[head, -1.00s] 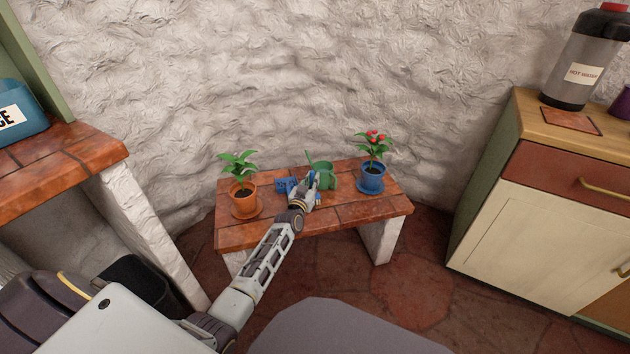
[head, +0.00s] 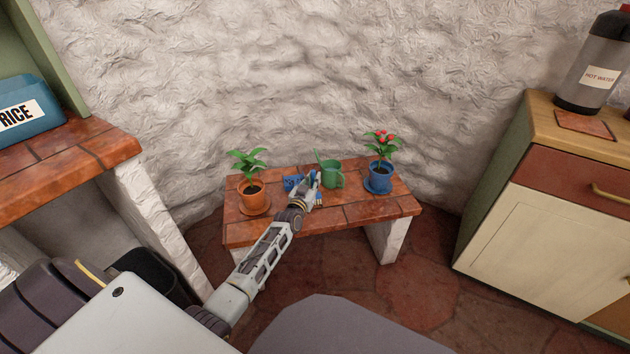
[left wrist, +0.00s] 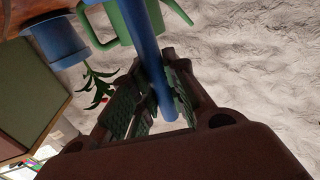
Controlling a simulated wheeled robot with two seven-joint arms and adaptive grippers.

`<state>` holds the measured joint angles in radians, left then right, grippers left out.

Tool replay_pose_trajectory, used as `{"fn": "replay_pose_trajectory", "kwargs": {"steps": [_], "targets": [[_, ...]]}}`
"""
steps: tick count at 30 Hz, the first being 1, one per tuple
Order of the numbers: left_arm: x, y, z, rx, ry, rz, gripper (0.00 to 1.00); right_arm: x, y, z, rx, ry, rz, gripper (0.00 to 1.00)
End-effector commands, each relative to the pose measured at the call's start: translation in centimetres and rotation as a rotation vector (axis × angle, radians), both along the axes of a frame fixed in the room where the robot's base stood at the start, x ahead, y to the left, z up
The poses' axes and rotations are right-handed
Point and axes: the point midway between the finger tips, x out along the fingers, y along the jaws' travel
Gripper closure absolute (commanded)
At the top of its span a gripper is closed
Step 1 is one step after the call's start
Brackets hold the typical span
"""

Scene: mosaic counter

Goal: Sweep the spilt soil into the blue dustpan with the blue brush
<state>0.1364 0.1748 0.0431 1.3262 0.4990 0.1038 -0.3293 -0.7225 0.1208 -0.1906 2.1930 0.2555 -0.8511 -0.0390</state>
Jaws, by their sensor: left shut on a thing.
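My left gripper (head: 311,187) is over the small tiled bench in the head view. It is shut on the handle of the blue brush (left wrist: 149,45), which runs between its fingers in the left wrist view. In the head view the brush is mostly hidden by the gripper. The blue dustpan (head: 292,183) lies on the bench just left of the gripper. The spilt soil cannot be made out. My right gripper does not show.
The tiled bench (head: 354,212) also bears an orange pot (head: 252,198) at left, a green watering can (head: 333,175) right of the gripper, and a blue pot (head: 380,180) with a red-flowered plant at right. A rough wall stands behind. A cabinet (head: 525,222) stands to the right.

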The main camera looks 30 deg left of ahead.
Motion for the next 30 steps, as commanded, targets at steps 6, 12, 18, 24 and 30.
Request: {"fn": "replay_pose_trajectory", "kwargs": {"steps": [6,12,18,24,30], "targets": [[-0.9,1.0,0.1,0.002,0.002,0.0,1.0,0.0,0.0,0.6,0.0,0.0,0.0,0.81],[-1.5,1.8,0.2,0.003,0.001,0.0,1.0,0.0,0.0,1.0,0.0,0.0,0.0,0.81],[-1.9,2.2,0.2,0.001,0.0,0.0,1.0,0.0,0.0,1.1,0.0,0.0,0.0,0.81],[-1.9,2.2,0.2,0.001,-0.001,0.0,1.0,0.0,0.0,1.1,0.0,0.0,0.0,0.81],[-2.0,2.4,0.2,0.002,0.0,0.0,1.0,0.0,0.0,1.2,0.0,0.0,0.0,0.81]]}}
